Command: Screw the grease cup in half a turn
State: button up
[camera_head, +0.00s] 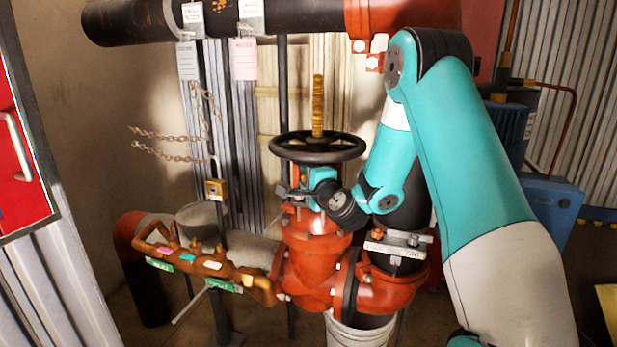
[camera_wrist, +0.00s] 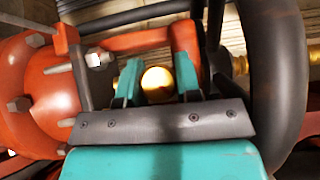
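The grease cup (camera_wrist: 158,85) is a round, shiny brass piece in the wrist view. It lies between the two teal fingers of my gripper (camera_wrist: 159,78), in front of a red-orange yoke. The fingers stand apart, one on each side of the cup. I cannot tell whether both touch it or a thin gap remains. In the camera_head view my gripper (camera_head: 297,188) is at the red valve (camera_head: 312,258), just below the black handwheel (camera_head: 318,147). The cup cannot be made out there.
A brass threaded stem (camera_head: 318,105) rises through the handwheel. A padlock (camera_head: 216,189) and chain (camera_head: 170,157) hang left of the valve. An orange pipe with tags (camera_head: 205,262) runs at lower left. The handwheel rim (camera_wrist: 278,70) passes close to my gripper's right.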

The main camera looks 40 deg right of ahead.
jog(key=c, duration=0.3)
jog(key=shift+f+b, duration=0.15)
jog(key=shift+b, duration=0.2)
